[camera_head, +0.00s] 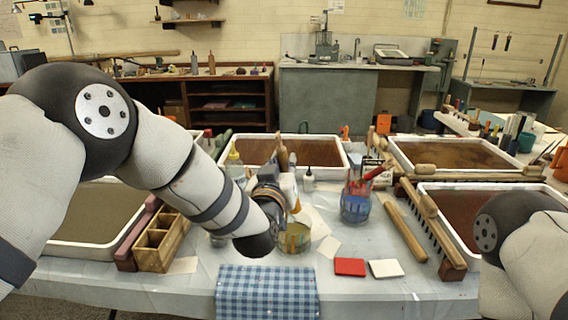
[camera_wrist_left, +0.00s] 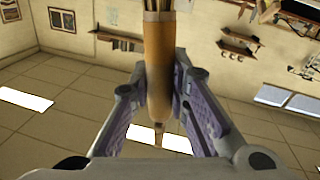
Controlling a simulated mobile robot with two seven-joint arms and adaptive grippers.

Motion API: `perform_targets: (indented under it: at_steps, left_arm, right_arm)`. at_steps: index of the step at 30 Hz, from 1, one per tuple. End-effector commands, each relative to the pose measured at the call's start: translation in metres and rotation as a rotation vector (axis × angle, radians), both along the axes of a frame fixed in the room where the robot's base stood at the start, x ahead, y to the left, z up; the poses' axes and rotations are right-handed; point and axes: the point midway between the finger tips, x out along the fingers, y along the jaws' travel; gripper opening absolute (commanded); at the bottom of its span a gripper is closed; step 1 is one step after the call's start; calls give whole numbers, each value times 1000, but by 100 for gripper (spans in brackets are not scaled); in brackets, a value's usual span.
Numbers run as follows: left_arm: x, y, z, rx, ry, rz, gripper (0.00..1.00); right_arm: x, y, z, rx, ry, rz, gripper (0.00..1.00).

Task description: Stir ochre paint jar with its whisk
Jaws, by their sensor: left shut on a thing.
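My left gripper (camera_wrist_left: 160,112) is shut on the whisk (camera_wrist_left: 157,60), around its wooden handle. The wires show at the top edge of the left wrist view. In the head view my left gripper (camera_head: 283,190) is just above and behind the glass jar with ochre paint (camera_head: 295,240), which stands on the table. My arm and gripper hide part of the whisk there. Whether its wires are inside the jar, I cannot tell. My right arm shows at the right edge of the head view, but its gripper is out of view.
A blue jar (camera_head: 355,208) with tools stands right of the ochre jar. A red card (camera_head: 350,267), a white card (camera_head: 385,269) and a checked cloth (camera_head: 266,296) lie in front. A wooden box (camera_head: 160,243) is at the left. Marbling trays (camera_head: 345,150) stand around.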

Motion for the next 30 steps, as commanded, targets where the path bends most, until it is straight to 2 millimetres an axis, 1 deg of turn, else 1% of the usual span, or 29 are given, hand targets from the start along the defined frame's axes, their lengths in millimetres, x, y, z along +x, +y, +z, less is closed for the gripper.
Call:
perform_targets:
  at_steps: [12, 22, 25, 30]
  left_arm:
    - [0, 0, 2, 0, -1, 0, 0]
    - [0, 0, 43, 0, -3, 1, 0]
    - [0, 0, 49, -1, -2, 0, 0]
    - [0, 0, 50, -1, 0, 0, 0]
  right_arm:
    - [0, 0, 0, 0, 0, 0, 35]
    - [0, 0, 0, 0, 0, 0, 35]
    - [0, 0, 0, 0, 0, 0, 35]
    - [0, 0, 0, 0, 0, 0, 35]
